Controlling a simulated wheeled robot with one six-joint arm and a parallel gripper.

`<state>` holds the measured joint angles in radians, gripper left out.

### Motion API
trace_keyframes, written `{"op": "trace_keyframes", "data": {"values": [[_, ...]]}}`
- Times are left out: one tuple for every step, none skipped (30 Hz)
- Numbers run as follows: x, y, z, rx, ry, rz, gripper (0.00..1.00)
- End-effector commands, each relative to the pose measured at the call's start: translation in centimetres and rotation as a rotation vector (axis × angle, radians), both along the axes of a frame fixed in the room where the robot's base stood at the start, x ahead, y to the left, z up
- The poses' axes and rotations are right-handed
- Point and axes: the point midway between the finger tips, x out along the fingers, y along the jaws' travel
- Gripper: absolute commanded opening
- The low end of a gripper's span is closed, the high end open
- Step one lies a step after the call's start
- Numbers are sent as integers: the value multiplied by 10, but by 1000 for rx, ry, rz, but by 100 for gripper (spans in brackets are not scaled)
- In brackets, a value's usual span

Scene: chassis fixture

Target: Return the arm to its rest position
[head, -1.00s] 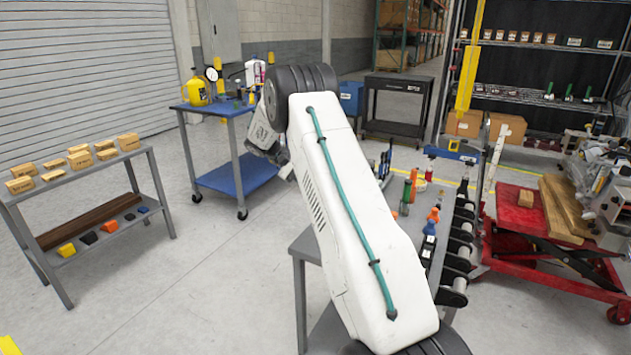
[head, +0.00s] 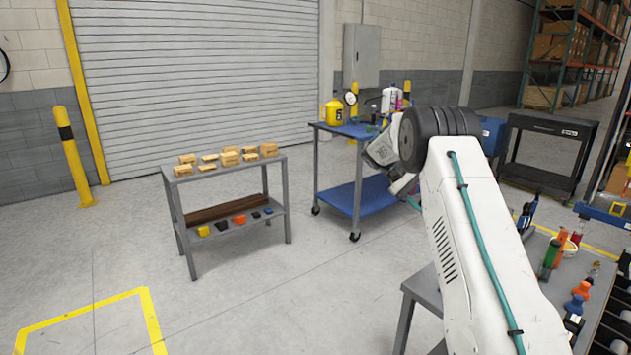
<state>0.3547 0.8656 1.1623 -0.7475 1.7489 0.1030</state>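My white arm, with a teal cable along it, rises from the lower right of the head view and bends at a dark joint. Its forearm folds down behind that joint toward the left. My gripper's fingers are hidden behind the arm, so I cannot see whether they hold anything. The visible end part of the arm hangs in front of the blue cart (head: 355,196).
A grey bench (head: 230,217) with several small boxes stands at left. A grey table (head: 421,290) with bottles (head: 551,258) is at right, beside my arm. A yellow post (head: 72,158) stands far left. The floor at front left is clear, with yellow tape (head: 85,308).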

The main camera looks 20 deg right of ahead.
Motion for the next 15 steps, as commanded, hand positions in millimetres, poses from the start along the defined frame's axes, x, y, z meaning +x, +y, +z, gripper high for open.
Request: {"op": "trace_keyframes", "data": {"values": [[0,0,0,0,0,0,45],[0,0,0,1,0,2,45],[1,0,-1,3,-4,6,45],[2,0,-3,11,-13,11,45],[2,1,-8,25,-17,16,45],[0,4,-16,44,-14,19,45],[-3,7,-23,62,-11,21,45],[-6,10,-31,81,-7,22,45],[-14,17,-38,115,-9,23,45],[-20,23,-39,138,-16,25,45],[-26,31,-38,162,-25,27,45],[-33,41,-35,188,-40,31,45],[-38,49,-31,206,-51,34,45],[-43,57,-28,224,-62,38,45],[-50,67,-22,247,-80,43,45]]}}
